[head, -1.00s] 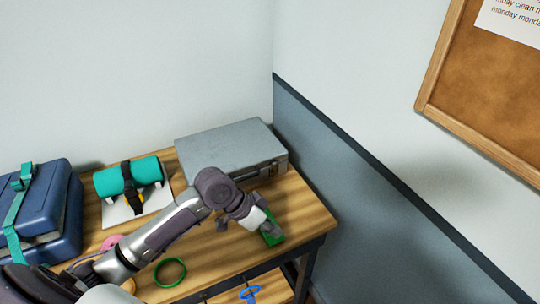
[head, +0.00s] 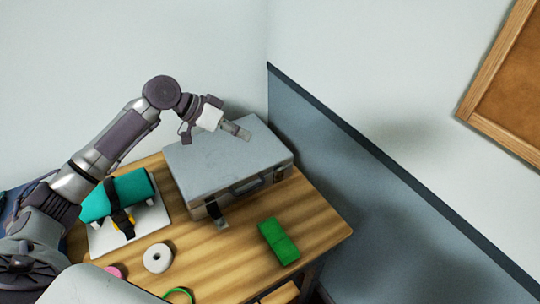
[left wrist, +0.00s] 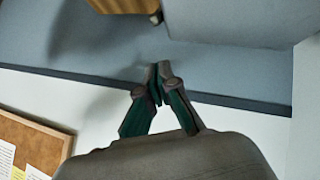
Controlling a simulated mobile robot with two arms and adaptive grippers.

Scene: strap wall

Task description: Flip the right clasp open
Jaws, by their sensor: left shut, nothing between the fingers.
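A grey metal case (head: 215,162) lies shut on the wooden table in the head view, its front facing the lower right. Its right clasp (head: 278,174) is a small dark patch on the front near the right corner; it looks flat against the case. The left clasp (head: 216,211) hangs out from the front at the left. The handle (head: 248,186) sits between them. My left gripper (head: 239,131) is shut and empty above the case's lid, towards the back. Its closed fingertips also show in the left wrist view (left wrist: 157,78). My right gripper is not in view.
A green block (head: 279,241) lies in front of the case. A white roll (head: 158,258) and a teal roll (head: 132,192) with a black strap are to the left. A blue-grey wall panel (head: 340,180) stands close on the right.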

